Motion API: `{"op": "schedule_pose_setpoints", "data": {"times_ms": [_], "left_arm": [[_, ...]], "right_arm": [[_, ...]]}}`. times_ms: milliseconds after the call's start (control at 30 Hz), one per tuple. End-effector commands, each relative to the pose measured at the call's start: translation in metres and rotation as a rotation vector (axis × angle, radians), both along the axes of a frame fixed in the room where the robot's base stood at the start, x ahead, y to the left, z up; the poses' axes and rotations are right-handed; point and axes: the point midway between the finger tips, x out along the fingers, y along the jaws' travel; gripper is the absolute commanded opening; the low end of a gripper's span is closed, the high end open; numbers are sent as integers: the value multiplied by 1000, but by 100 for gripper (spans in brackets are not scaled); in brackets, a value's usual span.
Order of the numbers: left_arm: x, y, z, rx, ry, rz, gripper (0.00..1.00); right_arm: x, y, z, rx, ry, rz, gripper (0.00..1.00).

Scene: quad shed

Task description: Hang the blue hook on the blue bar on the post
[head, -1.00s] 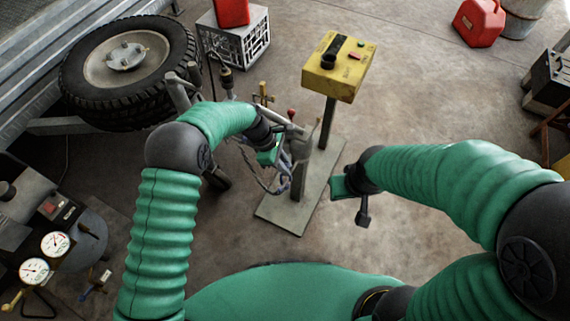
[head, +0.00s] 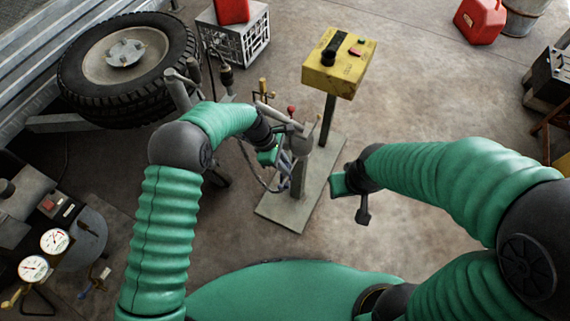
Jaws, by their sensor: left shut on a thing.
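My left gripper (head: 287,146) reaches in from the left and is at the upper part of a short grey post (head: 298,180). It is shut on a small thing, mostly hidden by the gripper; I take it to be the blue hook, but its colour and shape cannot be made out. I cannot pick out the blue bar at the crowded post top, nor tell whether the held thing touches it. A thin grey loop hangs below the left gripper. My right gripper (head: 354,196) hangs apart, right of the post; its finger gap is unclear.
A yellow control box (head: 340,70) on its stand rises behind the post, on a flat base plate (head: 275,212). A wheel (head: 85,90), a crate (head: 233,42) and a red can (head: 480,22) stand farther back. Gauges (head: 54,240) are at lower left.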

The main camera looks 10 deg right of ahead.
Motion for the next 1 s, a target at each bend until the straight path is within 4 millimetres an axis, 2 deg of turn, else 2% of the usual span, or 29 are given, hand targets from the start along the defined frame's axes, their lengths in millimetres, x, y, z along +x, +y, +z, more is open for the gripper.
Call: {"op": "schedule_pose_setpoints", "data": {"times_ms": [800, 833, 1000], "left_arm": [[0, 0, -21, 0, 0, 0, 0], [0, 0, -20, 0, -1, 0, 16], [0, 0, -20, 0, -1, 0, 39]], "right_arm": [[0, 0, -7, 0, 0, 0, 36], [0, 0, -7, 0, 0, 0, 36], [0, 0, -6, 0, 0, 0, 36]]}}
